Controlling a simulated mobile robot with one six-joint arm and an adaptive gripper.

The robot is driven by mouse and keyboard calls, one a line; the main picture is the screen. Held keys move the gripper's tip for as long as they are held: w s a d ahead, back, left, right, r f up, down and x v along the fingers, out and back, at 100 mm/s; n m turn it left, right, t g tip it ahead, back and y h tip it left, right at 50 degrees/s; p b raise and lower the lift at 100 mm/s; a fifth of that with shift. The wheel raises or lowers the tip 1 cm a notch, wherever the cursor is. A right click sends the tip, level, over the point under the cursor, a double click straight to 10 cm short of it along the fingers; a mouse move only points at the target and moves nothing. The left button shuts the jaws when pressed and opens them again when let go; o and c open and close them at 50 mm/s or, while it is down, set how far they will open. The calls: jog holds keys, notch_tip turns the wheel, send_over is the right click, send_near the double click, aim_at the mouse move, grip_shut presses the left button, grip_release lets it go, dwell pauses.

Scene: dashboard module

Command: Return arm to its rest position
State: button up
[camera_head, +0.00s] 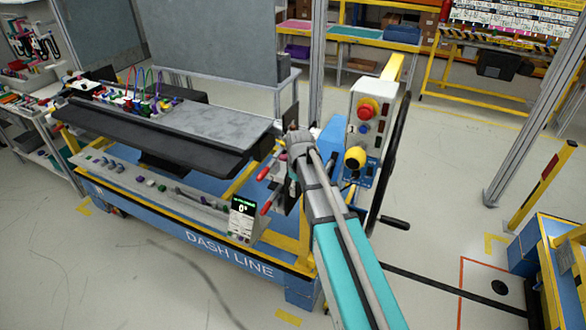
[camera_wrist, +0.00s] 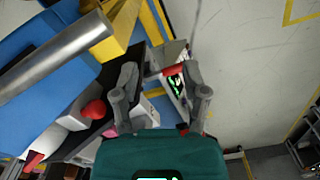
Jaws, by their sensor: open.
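My arm (camera_head: 322,205) reaches from the bottom of the head view up to the right end of the dashboard cart. My gripper (camera_wrist: 160,76) shows in the wrist view with its two grey fingers spread apart and nothing held between them. In the head view the gripper is largely hidden beside the arm's far end. A small display with green digits (camera_head: 242,217) stands on the cart's front edge. In the wrist view it shows beyond the fingers, near a red handle (camera_wrist: 174,70).
The dashboard module (camera_head: 160,130) lies on the blue and yellow cart (camera_head: 215,250). A control box (camera_head: 375,125) with red and yellow buttons and a dark handwheel (camera_head: 393,150) stand close right of my arm. A blue and yellow stand (camera_head: 550,265) is at far right.

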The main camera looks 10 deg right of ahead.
jog(key=s+m, duration=0.6)
jog(key=s, duration=1.1)
jog(key=shift+d+m, duration=0.4)
